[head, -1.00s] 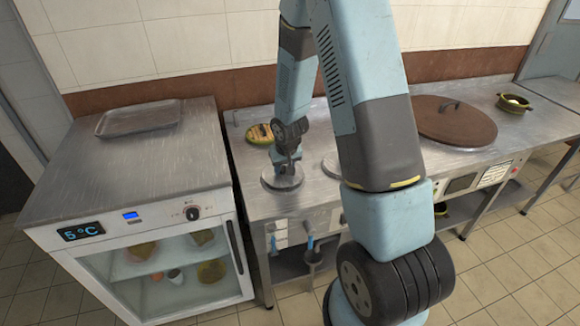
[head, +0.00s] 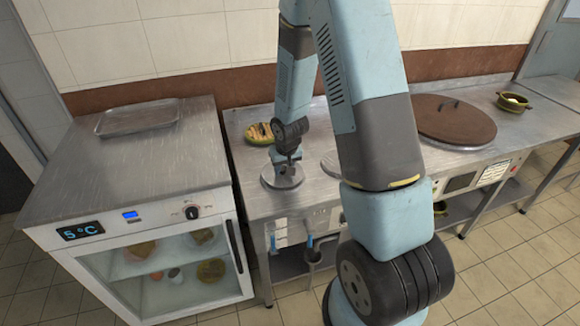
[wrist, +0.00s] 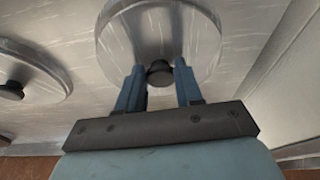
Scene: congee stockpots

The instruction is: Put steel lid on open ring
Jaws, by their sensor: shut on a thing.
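A round steel lid (wrist: 205,40) with a dark knob (wrist: 160,73) fills the upper middle of the wrist view. In the head view this lid (head: 270,182) lies at the front left of the steel counter. My gripper (wrist: 160,75) has its two blue fingers around the knob and is shut on it. In the head view my gripper (head: 285,165) points down over the lid. I cannot tell whether the lid is lifted off the counter. No empty open ring is clearly visible; my arm hides part of the counter.
A second steel lid (wrist: 45,75) with a dark knob is to the left in the wrist view. A round dish of food (head: 259,132) is behind the gripper. A large brown lid (head: 455,122) and a green pot (head: 513,102) stand right. A glass-fronted fridge (head: 150,265) adjoins left.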

